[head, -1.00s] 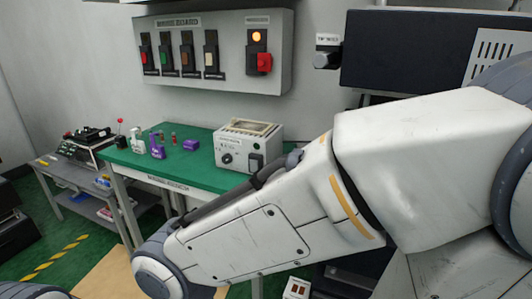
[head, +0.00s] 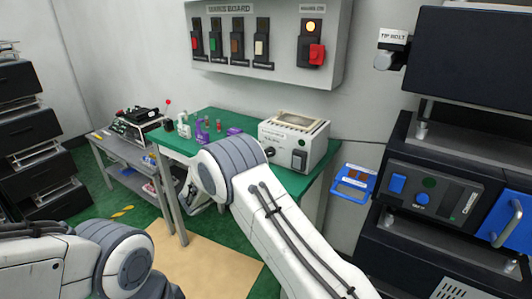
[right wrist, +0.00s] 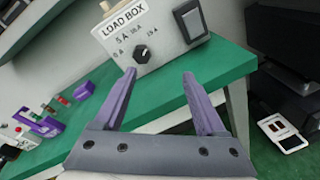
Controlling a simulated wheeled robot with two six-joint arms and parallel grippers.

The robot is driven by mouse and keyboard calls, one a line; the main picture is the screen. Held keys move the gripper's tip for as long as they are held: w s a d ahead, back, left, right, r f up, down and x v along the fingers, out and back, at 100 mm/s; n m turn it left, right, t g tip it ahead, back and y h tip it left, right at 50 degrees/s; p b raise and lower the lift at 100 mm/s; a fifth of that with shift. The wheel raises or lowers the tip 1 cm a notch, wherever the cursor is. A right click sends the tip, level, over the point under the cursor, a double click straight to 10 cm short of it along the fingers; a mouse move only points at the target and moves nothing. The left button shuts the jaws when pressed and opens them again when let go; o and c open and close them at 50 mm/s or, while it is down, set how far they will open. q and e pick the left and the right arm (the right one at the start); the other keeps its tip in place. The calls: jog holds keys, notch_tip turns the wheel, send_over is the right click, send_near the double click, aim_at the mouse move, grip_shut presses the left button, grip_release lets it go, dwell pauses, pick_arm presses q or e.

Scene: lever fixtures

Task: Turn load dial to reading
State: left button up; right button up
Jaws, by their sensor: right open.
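The load box (head: 304,147) is a pale box at the right end of the green bench. In the right wrist view the load box (right wrist: 158,32) is tilted and labelled LOAD BOX. Its black load dial (right wrist: 141,54) sits among printed amp marks; its pointer is too small to read surely. A black rocker switch (right wrist: 190,21) is right of the dial. My right gripper (right wrist: 159,76) is open and empty, its two purple fingers apart, in front of and below the dial without touching it. In the head view my right arm hides its gripper. My left arm shows at lower left, its gripper out of view.
Purple items (right wrist: 42,122) and small coloured parts stand on the green bench (right wrist: 215,66), left of the box. A breaker board (head: 265,38) hangs above.

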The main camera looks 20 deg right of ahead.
jog(key=w+d, duration=0.3)
jog(key=w+d+n+t+p, duration=0.1)
jog(key=w+d, duration=0.1)
jog(key=w, duration=0.1)
jog(key=w+d+f+t, duration=0.1)
jog(key=w+d, duration=0.2)
jog(key=w, duration=0.1)
jog(key=shift+d+f+n+h+p, duration=0.1)
jog(key=shift+d+n+h+p, duration=0.2)
jog(key=shift+d+n+p, duration=0.1)
jog(key=shift+a, duration=0.1)
grip_shut()
